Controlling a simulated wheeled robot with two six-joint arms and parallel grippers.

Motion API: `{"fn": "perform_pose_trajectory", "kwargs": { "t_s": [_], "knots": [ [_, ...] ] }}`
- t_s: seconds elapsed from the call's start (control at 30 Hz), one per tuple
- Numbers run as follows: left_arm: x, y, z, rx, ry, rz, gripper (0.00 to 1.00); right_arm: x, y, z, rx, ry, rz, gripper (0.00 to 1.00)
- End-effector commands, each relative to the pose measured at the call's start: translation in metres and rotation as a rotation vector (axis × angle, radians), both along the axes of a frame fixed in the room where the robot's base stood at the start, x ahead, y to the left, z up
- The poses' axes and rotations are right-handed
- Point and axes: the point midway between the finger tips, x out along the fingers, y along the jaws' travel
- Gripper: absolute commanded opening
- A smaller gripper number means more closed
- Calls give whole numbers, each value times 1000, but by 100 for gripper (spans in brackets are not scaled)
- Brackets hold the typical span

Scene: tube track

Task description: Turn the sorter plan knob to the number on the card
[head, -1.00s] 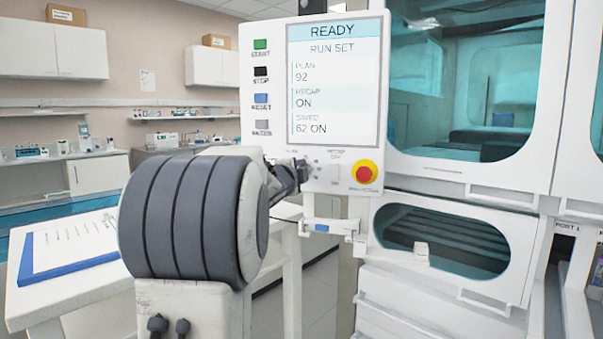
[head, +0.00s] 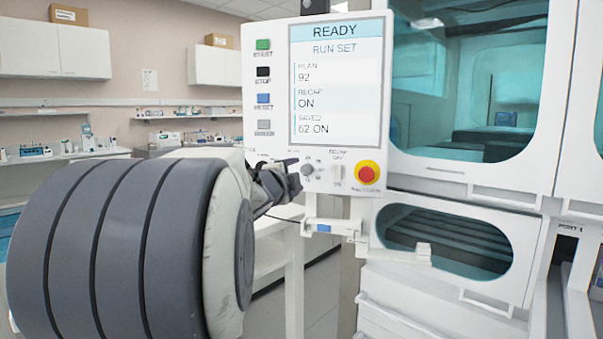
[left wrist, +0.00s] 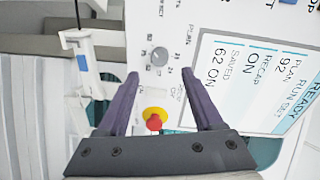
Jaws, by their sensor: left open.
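The sorter plan knob (head: 307,170) is a small grey round knob low on the white control panel. It also shows in the left wrist view (left wrist: 159,57), with small numbers around it too blurred to read. My left gripper (head: 296,178) is open and empty, just left of the knob in the head view. In the left wrist view its two dark fingers (left wrist: 160,78) point toward the knob, which appears just beyond and between the tips, apart from them. The screen (head: 335,85) reads READY, PLAN 92, RECAP ON, SAVED 62 ON. No number card is visible. My right gripper is out of view.
A red stop button on a yellow ring (head: 367,173) and the recap switch (head: 337,172) sit right of the knob. Coloured buttons (head: 263,71) line the panel's left edge. A white bracket (head: 330,227) juts out below. A white table (head: 275,245) stands behind my arm.

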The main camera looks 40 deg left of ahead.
Motion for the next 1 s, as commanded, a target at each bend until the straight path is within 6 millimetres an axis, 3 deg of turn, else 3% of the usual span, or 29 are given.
{"fn": "perform_pose_trajectory", "kwargs": {
  "t_s": [0.1,0.23,0.77,0.87,1.0],
  "knots": [
    [-19,-6,3,1,0,2,68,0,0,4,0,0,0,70],
    [-28,-11,2,1,-1,0,68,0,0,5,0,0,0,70],
    [-30,-13,1,-3,1,-1,68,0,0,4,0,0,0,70],
    [-24,-23,-6,-44,8,-6,68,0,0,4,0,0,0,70],
    [-6,-71,-40,-224,52,-21,68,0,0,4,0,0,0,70]
  ]
}}
